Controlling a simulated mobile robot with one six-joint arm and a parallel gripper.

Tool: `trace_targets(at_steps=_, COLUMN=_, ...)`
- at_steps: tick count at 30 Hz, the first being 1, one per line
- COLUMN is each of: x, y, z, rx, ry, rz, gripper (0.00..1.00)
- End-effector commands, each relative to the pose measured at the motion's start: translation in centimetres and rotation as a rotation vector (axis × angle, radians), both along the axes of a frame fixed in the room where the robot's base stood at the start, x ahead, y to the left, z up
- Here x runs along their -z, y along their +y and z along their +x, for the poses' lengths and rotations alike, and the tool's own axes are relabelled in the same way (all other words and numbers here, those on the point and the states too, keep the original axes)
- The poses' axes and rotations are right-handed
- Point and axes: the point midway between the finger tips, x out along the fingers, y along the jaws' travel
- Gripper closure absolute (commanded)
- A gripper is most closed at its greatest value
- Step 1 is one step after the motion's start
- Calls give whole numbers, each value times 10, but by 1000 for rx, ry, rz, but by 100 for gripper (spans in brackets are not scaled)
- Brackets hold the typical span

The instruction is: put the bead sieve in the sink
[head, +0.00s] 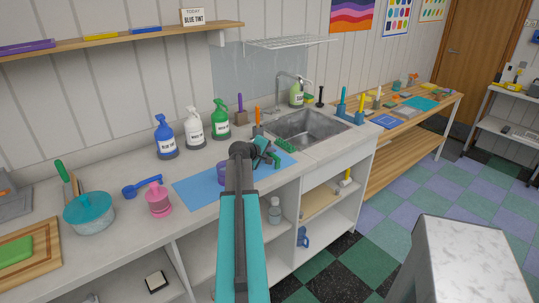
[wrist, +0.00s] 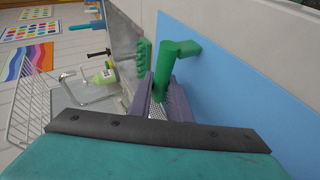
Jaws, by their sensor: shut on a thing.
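My gripper (head: 257,150) is shut on a green thing that I take to be the bead sieve (head: 276,160), above the blue mat (head: 192,192). In the wrist view the sieve's green handle (wrist: 166,70) rises between the jaws (wrist: 162,92), with an arm reaching right. A small speckled grey patch shows between the fingers; the rest of the sieve is hidden. The sink (head: 308,128) is a grey basin in the counter, right of and beyond my gripper. No object shows inside it.
A green scrubber (head: 285,145) lies at the sink's near edge. The tap (head: 288,82) stands behind the basin. Blue (head: 165,137), white (head: 193,128) and green (head: 220,119) spray bottles stand left of the sink. A purple container (head: 222,172) shows beside my arm.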

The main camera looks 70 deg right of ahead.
Motion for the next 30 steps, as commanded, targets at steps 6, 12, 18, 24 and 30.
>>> trace_targets(at_steps=6, x=1, y=0, z=0, rx=1, ry=0, rz=0, gripper=64)
trace_targets(at_steps=12, x=1, y=0, z=-1, rx=1, ry=0, rz=0, gripper=64)
trace_targets(at_steps=18, x=2, y=0, z=-1, rx=1, ry=0, rz=0, gripper=64)
trace_targets(at_steps=24, x=1, y=7, z=0, rx=2, ry=0, rz=-1, gripper=64)
trace_targets(at_steps=30, x=-10, y=26, z=1, rx=2, ry=0, rz=-2, gripper=64)
